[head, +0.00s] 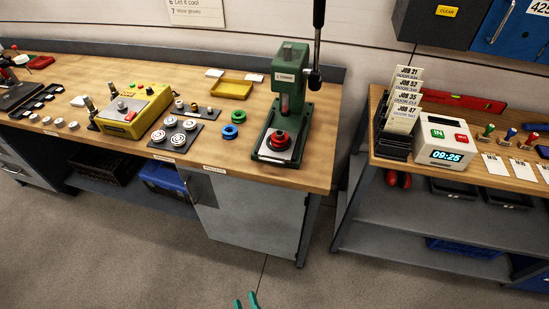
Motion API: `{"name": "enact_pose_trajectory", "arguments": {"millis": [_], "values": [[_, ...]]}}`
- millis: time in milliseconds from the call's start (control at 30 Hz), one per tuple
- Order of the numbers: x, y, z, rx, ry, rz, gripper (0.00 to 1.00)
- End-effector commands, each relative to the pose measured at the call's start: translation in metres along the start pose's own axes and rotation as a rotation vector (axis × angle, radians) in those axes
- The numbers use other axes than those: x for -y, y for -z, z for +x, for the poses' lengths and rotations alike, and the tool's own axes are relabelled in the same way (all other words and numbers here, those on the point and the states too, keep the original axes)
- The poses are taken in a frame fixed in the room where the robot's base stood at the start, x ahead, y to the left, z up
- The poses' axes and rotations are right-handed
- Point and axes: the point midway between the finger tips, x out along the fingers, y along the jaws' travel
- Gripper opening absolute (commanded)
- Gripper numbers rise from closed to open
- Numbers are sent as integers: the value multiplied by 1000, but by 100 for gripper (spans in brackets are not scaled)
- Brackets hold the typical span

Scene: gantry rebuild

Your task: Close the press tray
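The green press (288,85) stands on the right part of the wooden bench, with a black lever rising at its right. At its foot a grey plate, which looks like the press tray (268,153), lies in a dark green base and reaches toward the bench front. A red round piece with a dark centre (279,138) sits on it. I cannot tell how far the tray is pulled out. My gripper (246,301) shows only as two teal fingertips at the bottom edge. They are apart with nothing visible between them, over the floor, well away from the press.
The bench (310,165) has a grey cabinet (255,215) below. Left of the press are blue and green rings (235,124), a yellow tray (231,88) and a yellow machine (130,110). A second bench with a time clock (446,143) stands right. The floor in front is clear.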

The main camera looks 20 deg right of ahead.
Motion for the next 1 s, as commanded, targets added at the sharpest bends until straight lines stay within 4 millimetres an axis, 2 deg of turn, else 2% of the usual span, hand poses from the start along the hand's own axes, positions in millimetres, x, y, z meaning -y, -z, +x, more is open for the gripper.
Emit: {"name": "enact_pose_trajectory", "arguments": {"millis": [33, 200, 500, 733, 900, 1000], "values": [[-6, 4, 19, 0, -17, -62, 26], [-28, 13, 73, 43, -71, -280, 26], [-82, 50, 154, 153, -180, -630, 26], [-138, 93, 198, 281, -277, -840, 26], [-176, 120, 213, 377, -330, -938, 26], [-190, 130, 217, 418, -347, -970, 26]]}}
